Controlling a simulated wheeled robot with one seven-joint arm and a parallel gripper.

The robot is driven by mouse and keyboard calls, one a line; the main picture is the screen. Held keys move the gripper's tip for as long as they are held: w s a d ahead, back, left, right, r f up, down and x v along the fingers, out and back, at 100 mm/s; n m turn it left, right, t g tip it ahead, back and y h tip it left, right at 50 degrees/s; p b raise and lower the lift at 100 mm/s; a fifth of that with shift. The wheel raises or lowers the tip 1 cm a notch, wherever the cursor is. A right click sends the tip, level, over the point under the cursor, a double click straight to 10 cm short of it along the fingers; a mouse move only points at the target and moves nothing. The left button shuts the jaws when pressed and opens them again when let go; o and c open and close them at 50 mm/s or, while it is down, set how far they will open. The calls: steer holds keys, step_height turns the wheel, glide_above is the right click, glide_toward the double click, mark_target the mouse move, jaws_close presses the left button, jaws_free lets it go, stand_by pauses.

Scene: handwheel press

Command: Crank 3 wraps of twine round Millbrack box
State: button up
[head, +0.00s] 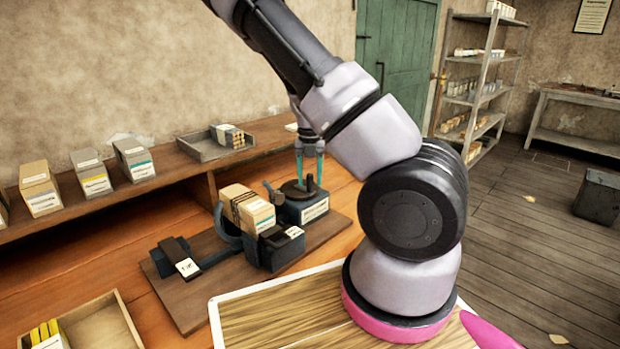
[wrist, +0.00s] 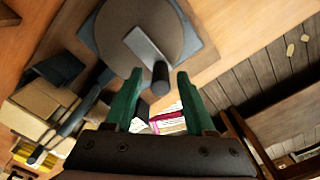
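A tan box (head: 254,211) with a pale label sits in the dark blue wrapping machine on a wooden board. Dark twine bands run round it; I cannot count the wraps, and its label is too small to read. The crank is a dark round disc (head: 291,190) on a labelled block, right of the box. In the wrist view the disc (wrist: 128,35) carries a grey crank arm (wrist: 145,47) ending in a black upright knob (wrist: 160,76). My gripper (head: 309,180) is over the crank, its green fingers (wrist: 159,82) apart. The knob appears between the fingertips; contact is not visible.
A black clamp-like part with a white tag (head: 187,267) is at the board's left. Several labelled boxes (head: 93,176) and a grey tray (head: 213,147) stand on the back shelf. A wooden tray (head: 105,326) is at front left. My arm covers the middle right.

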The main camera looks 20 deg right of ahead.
steer(key=shift+r, duration=0.15)
step_height(320, 180, up, 10)
steer(key=shift+r, duration=0.25)
stand_by(0.4)
stand_by(0.3)
steer(key=s+a+r+m+t+y, duration=0.1)
steer(key=s+a+r+m+t, duration=0.2)
steer(key=s+r+m, duration=0.7)
steer(key=s+a+r+m+t+y, duration=0.1)
steer(key=s+a+r+m+t, duration=0.3)
steer(key=m, duration=2.1)
steer(key=s+a+r, duration=0.1)
steer(key=s+r, duration=0.5)
steer(key=r, duration=0.3)
steer(key=shift+s, duration=0.4)
